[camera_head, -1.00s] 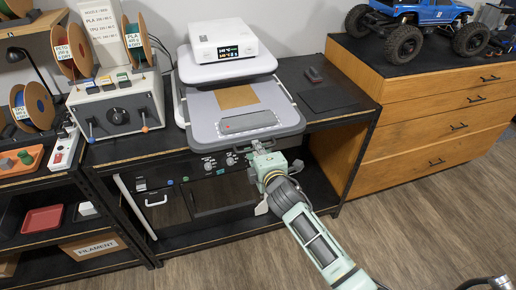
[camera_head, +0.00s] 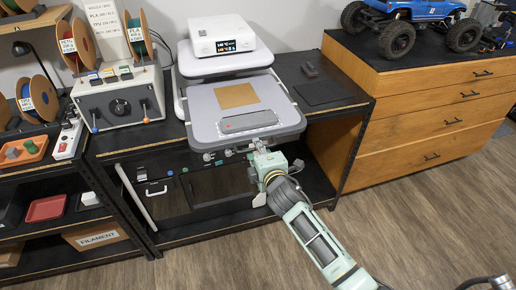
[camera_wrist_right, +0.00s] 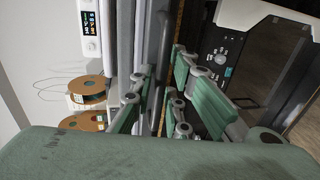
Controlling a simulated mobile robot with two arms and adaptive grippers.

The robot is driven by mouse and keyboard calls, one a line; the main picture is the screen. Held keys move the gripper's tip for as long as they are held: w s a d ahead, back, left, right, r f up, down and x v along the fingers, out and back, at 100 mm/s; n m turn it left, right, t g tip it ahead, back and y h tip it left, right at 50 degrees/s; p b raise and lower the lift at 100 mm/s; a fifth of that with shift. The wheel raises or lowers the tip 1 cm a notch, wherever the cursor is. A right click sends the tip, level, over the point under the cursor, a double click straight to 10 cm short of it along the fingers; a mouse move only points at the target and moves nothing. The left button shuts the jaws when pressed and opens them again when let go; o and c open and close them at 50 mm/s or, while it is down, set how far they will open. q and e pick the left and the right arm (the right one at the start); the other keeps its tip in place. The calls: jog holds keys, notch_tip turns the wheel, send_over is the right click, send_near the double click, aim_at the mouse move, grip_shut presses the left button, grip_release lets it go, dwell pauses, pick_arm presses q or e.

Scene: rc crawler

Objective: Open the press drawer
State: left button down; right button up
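The press (camera_head: 222,62) stands on the black bench, with a white control box on top. Its grey press drawer (camera_head: 208,131) is pulled out toward me and carries a brown square and a dark grey plate. My right gripper (camera_head: 262,152) is at the middle of the drawer's front edge, on the handle (camera_head: 236,152). In the right wrist view the fingers (camera_wrist_right: 162,95) lie on both sides of the dark handle bar (camera_wrist_right: 166,45). The exact contact is partly hidden.
A control box (camera_head: 118,97) with levers and filament spools stand left of the press. A wooden drawer cabinet (camera_head: 430,110) bearing a blue crawler (camera_head: 415,12) stands to the right. Below the bench is a dark shelf with a panel.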

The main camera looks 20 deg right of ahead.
jog(key=shift+o, duration=1)
jog(key=v, duration=1.2)
